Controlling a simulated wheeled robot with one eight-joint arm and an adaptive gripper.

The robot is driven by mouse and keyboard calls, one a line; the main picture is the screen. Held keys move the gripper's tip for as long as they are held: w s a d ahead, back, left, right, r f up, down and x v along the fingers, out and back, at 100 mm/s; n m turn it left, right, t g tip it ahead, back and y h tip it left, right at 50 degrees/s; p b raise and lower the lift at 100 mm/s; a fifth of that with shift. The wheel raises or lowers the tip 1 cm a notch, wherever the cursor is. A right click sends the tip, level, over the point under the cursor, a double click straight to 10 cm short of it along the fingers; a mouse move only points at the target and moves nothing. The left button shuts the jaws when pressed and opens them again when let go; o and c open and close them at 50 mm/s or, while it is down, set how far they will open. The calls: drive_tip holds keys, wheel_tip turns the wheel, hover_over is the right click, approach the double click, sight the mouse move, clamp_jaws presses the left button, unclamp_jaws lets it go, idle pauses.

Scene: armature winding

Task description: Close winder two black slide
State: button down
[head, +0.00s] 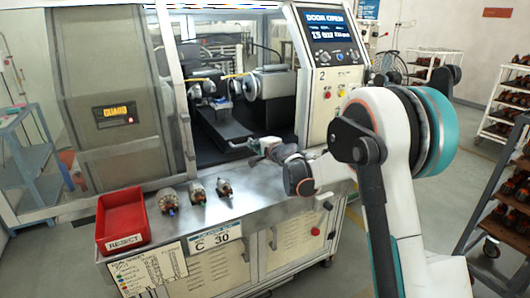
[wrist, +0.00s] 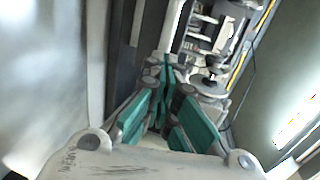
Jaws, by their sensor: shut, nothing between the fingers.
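Winder two stands ahead with a "2" on its control panel (head: 325,75), whose screen reads "DOOR OPEN". Its black slide (head: 222,127) lies low inside the open bay, reaching toward the front, with a grey handle (head: 236,146) at its near end. My gripper (head: 256,144) is at the front of the bay, just right of the handle. Whether it touches the handle is unclear. In the wrist view my gripper's teal fingers (wrist: 165,95) are together with nothing between them. The winder's inner parts (wrist: 212,82) show beyond them.
A red reject bin (head: 122,218) and several armatures (head: 197,191) sit on the steel front ledge (head: 250,187), left of my arm. The guard door (head: 112,120) is at the left of the opening. A rack (head: 505,190) stands at the right.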

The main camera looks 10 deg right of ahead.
sight(248, 138)
drive_tip(key=x, duration=0.2)
drive_tip(key=r+x, duration=0.1)
drive_tip(key=x, duration=0.1)
drive_tip(key=shift+w+f, duration=0.1)
drive_tip(key=shift+w, duration=0.2)
